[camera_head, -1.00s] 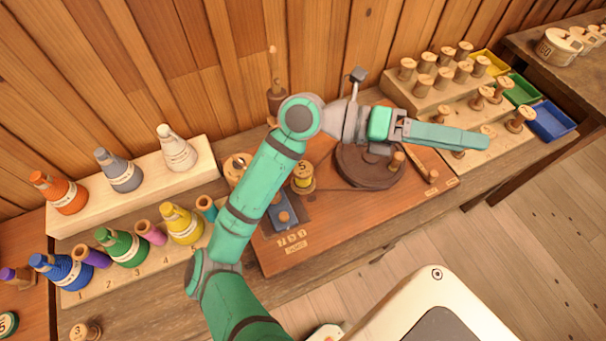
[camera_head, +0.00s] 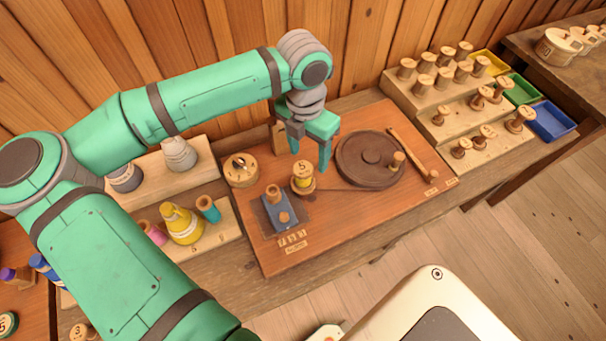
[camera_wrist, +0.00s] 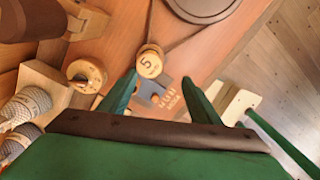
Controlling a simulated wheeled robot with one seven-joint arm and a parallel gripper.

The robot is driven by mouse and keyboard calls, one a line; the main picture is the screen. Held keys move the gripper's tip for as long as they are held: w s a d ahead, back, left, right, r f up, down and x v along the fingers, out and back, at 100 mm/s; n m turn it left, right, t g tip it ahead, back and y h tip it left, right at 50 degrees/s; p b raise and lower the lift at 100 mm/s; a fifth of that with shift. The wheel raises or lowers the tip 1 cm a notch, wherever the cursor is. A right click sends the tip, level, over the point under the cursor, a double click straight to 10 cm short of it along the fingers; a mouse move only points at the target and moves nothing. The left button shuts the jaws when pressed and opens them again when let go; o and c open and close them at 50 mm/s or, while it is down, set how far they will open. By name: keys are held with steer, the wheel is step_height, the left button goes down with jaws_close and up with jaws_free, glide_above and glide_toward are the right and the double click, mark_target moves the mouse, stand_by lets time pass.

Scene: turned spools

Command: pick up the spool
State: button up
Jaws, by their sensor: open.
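My gripper (camera_head: 309,160) points down over the board, just behind and above the spool. Its teal fingers are apart with nothing between them. In the wrist view, the open fingers (camera_wrist: 159,88) frame the small blue block, and the spool lies ahead of them. I see no contact with the spool.
A dark turntable wheel (camera_head: 368,160) is right of the spool. A blue block (camera_head: 281,214) with a peg is in front. A round wooden dial (camera_head: 240,169) and thread cones (camera_head: 181,224) stand left. A stepped rack (camera_head: 455,105) of spools is at the right.

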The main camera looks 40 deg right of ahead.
mark_target(302, 169)
steer(key=shift+w+a, duration=0.35)
steer(key=shift+w, duration=0.1)
steer(key=shift+w+a+f, duration=0.1)
steer(key=shift+f, duration=0.2)
step_height(302, 169, down, 5)
steer(key=shift+r, duration=0.1)
steer(key=shift+w+d+f, duration=0.1)
steer(key=shift+w+f, duration=0.05)
steer(key=shift+f, duration=0.75)
steer(key=shift+w+d+f, duration=0.1)
steer(key=shift+f, duration=0.75)
steer(key=shift+w+d+f, duration=0.1)
steer(key=shift+w+f, duration=0.05)
steer(key=shift+f, duration=0.75)
steer(key=shift+c, duration=0.3)
steer(key=c, duration=0.9)
